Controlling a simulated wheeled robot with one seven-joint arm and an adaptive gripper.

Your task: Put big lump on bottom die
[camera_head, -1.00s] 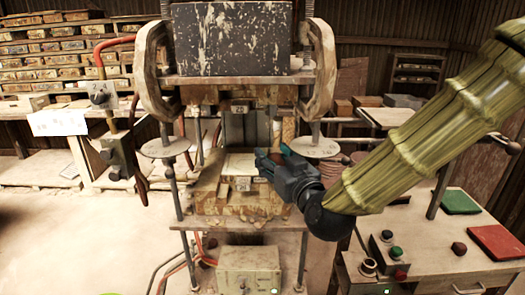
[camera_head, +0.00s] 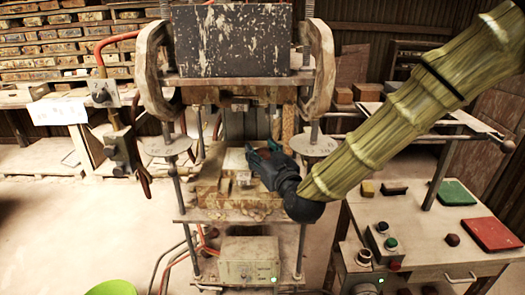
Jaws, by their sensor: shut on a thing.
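The bottom die (camera_head: 236,160) is a pale block on the stained lower bed of the press, in the middle of the head view. My gripper (camera_head: 259,158) reaches in from the right, over the right part of the die. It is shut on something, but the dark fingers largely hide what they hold. The big lump cannot be made out clearly in or around the fingers. Whether the held thing touches the die cannot be told.
The press's dark, paint-flecked upper block (camera_head: 232,40) hangs above, between two curved side arms. A control table (camera_head: 430,240) with buttons, a green pad (camera_head: 457,193) and a red pad (camera_head: 491,234) stands right. A green bowl (camera_head: 112,288) is at the bottom left.

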